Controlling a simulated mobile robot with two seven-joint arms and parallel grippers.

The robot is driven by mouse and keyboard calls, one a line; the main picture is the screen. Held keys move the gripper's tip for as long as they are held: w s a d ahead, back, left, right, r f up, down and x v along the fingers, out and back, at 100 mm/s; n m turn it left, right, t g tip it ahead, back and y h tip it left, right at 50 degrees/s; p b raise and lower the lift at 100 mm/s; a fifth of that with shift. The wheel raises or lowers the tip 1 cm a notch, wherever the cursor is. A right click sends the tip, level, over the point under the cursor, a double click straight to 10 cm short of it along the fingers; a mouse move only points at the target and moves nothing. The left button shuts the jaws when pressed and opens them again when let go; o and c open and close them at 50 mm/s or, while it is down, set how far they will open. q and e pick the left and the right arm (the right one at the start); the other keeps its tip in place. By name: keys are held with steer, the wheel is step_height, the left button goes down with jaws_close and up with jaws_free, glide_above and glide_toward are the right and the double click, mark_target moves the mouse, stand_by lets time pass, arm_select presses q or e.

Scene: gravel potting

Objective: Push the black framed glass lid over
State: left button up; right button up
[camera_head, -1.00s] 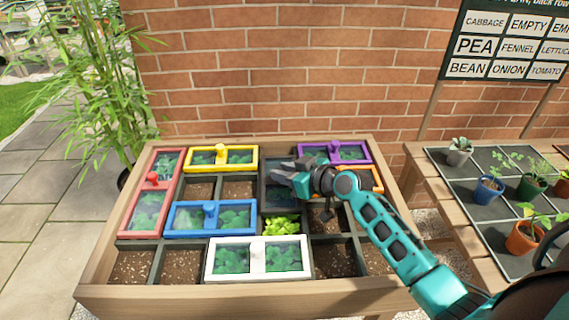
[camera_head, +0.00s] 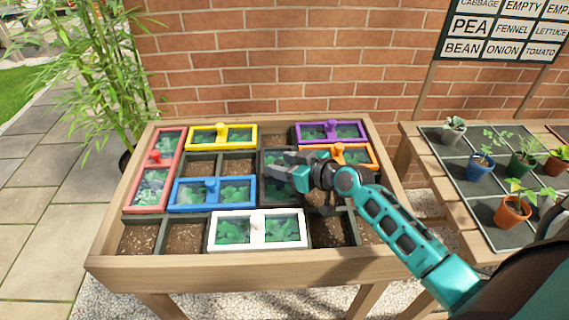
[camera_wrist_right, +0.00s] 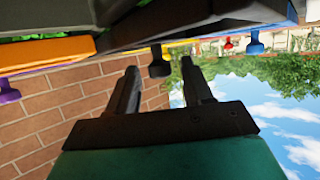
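The black framed glass lid (camera_head: 283,196) lies in the middle column of the planter, behind the white lid. My right arm and gripper partly cover it in the head view. My right gripper (camera_head: 274,168) is just above this lid, its fingers apart. In the right wrist view, which is upside down, the gripper (camera_wrist_right: 163,80) is open. A black knob (camera_wrist_right: 158,64) shows between its two fingers; I cannot tell whether they touch it. My left gripper is not in view.
Around it are the white lid (camera_head: 257,230), blue lid (camera_head: 212,194), yellow lid (camera_head: 222,137), red lid (camera_head: 154,176), purple lid (camera_head: 331,132) and orange lid (camera_head: 362,157). A bare soil cell (camera_head: 275,141) lies behind. A side table (camera_head: 440,190) with potted plants stands at right.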

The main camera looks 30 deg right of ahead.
steer(key=v, duration=1.3)
stand_by(0.5)
